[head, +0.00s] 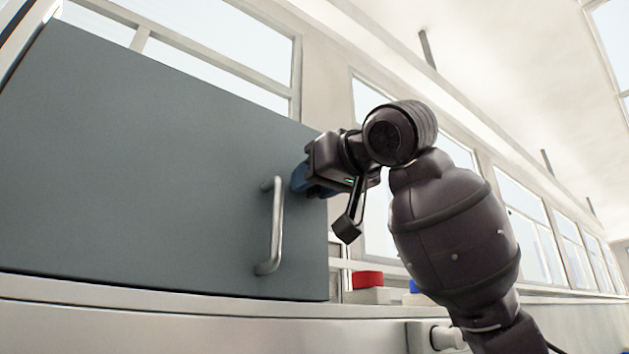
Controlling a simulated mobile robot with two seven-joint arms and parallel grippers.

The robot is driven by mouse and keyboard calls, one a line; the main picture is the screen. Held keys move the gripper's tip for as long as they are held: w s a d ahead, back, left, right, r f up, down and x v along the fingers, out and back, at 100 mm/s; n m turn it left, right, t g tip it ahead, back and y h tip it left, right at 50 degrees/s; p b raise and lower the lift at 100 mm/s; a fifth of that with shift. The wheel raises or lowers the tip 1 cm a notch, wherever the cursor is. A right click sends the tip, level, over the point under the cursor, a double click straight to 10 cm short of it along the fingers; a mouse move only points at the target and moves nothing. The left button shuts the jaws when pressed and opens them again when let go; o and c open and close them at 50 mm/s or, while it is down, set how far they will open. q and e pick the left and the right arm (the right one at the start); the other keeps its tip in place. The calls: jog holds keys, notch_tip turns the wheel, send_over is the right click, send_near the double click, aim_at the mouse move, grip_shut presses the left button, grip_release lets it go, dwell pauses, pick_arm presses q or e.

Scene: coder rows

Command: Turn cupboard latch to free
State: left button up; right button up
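The grey cupboard door (150,170) fills the left half of the head view and looks shut. A metal bar handle (276,225) stands upright near its right edge. A blue part (301,180), possibly the latch, shows at the door's upper right edge, partly hidden behind my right gripper. My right gripper (340,200) is at that edge, above and right of the handle. One dark finger hangs down beside it. Whether it touches or grips the blue part is hidden. My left gripper is out of view.
A red block on a white base (367,279) and a small blue item (414,287) stand right of the cupboard, behind my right arm. A pale ledge (150,306) runs below the door. Windows line the wall behind. The space before the door's left part is clear.

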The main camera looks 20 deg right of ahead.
jog(key=b+v, duration=0.2)
jog(key=v, duration=0.9)
jog(key=shift+b, duration=0.3)
jog(key=shift+r, duration=0.1)
